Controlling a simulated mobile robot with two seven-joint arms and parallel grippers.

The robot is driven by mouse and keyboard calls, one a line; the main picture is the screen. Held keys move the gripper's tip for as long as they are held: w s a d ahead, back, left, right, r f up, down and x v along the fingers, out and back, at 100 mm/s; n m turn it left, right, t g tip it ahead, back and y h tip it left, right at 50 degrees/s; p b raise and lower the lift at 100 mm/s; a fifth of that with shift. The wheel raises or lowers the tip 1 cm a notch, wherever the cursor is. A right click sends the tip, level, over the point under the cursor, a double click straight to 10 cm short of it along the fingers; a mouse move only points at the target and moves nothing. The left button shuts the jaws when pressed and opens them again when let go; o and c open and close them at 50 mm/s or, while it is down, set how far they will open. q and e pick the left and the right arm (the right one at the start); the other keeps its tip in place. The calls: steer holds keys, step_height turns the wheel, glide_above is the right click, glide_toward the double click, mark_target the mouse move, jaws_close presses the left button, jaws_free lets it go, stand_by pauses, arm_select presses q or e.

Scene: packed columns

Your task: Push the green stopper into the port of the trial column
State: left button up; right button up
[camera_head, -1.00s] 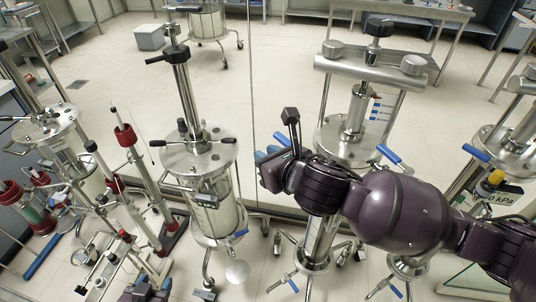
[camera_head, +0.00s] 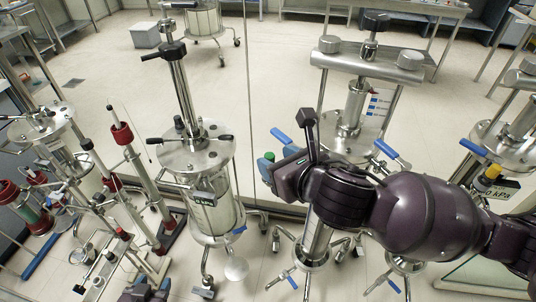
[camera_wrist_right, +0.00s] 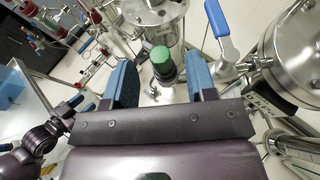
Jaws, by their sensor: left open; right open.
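A green-topped stopper with a dark body (camera_wrist_right: 161,60) shows in the right wrist view between the two blue fingers of my right gripper (camera_wrist_right: 160,80), with gaps on both sides. In the head view its green top (camera_head: 269,157) shows by the fingers of my right gripper (camera_head: 276,172). What lies under the stopper is hidden. My right gripper is open. I cannot tell which column is the trial one. My left gripper (camera_head: 147,291) is open at the bottom edge, partly cut off.
Another column (camera_head: 505,140) is at the right. Racks with red clamps (camera_head: 122,134) crowd the left. The floor behind is mostly clear.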

arm_select(q)
steer(key=shift+w, duration=0.1)
arm_select(e)
steer(key=v, duration=0.5)
steer(key=shift+s+d+r, duration=0.15)
steer(key=shift+s+d, duration=0.05)
steer(key=shift+s, duration=0.1)
arm_select(q)
steer(key=shift+d, duration=0.15)
arm_select(e)
steer(key=shift+d, duration=0.1)
